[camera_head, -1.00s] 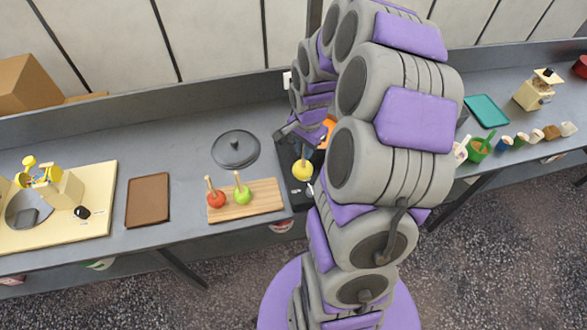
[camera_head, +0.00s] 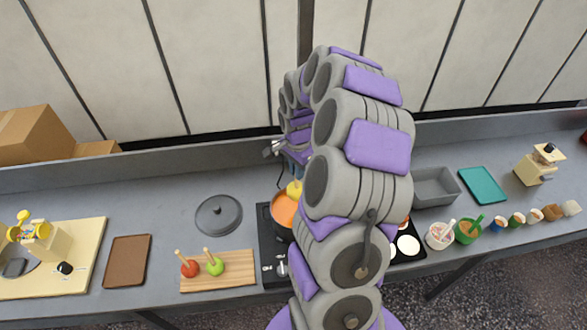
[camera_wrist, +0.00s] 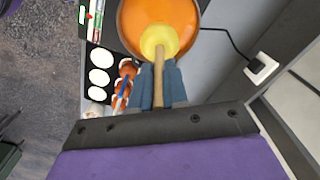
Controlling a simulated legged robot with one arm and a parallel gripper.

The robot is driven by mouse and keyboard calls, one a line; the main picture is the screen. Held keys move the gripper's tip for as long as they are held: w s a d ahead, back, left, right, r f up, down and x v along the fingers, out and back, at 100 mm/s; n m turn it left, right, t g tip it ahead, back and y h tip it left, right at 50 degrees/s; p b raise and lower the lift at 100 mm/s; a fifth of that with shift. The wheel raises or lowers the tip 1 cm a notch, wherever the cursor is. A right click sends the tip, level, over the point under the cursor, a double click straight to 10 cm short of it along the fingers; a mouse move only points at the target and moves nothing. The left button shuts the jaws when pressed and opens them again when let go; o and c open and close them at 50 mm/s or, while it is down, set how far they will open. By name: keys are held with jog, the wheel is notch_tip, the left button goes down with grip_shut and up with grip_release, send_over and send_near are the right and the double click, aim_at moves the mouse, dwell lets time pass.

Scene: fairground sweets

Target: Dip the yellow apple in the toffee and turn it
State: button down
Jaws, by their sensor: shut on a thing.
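My gripper (camera_wrist: 160,90) is shut on the wooden stick of the yellow apple, and the stick runs from between the fingers to the apple. The yellow apple (camera_wrist: 158,41) overlaps the orange toffee (camera_wrist: 185,17) in the wrist view; I cannot tell whether it touches the surface. In the head view the yellow apple (camera_head: 294,189) shows at the right part of the pot (camera_head: 279,230) of orange toffee on the black hob. My arm hides most of the gripper and part of the pot there.
A board (camera_head: 235,281) with a red apple (camera_head: 190,268) and a green apple (camera_head: 215,266) on sticks lies left of the hob. A dark lid (camera_head: 218,214) lies behind it. A grey tray (camera_head: 434,189), tubs and a teal tray (camera_head: 482,185) stand to the right.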

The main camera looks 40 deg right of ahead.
aim_at(297, 187)
jog(key=shift+f, duration=0.75)
jog(key=shift+a+f, duration=0.3)
jog(key=shift+f, duration=0.2)
jog(key=shift+a+f, duration=0.25)
jog(key=shift+f, duration=0.2)
jog(key=shift+f+b, duration=0.3)
jog(key=shift+f, duration=0.1)
jog(key=shift+f+b, duration=0.4)
jog(key=shift+f, duration=0.25)
jog(key=shift+d+f+b, duration=0.25)
jog(key=shift+f+b, duration=0.05)
jog(key=shift+f, duration=0.25)
jog(key=shift+d+f+b, duration=0.2)
jog(key=shift+f+b, duration=0.05)
jog(key=shift+f, duration=0.65)
jog(key=shift+a+f+b, duration=0.2)
jog(key=shift+f+b, duration=0.25)
jog(key=shift+f, duration=0.2)
jog(key=shift+a+f+b, duration=0.2)
jog(key=shift+f+b, duration=0.2)
jog(key=shift+f, duration=0.25)
jog(key=shift+f+b, duration=0.3)
jog(key=shift+f, duration=0.4)
jog(key=shift+d+f+b, duration=0.35)
jog(key=shift+f, duration=0.5)
jog(key=shift+a, duration=0.25)
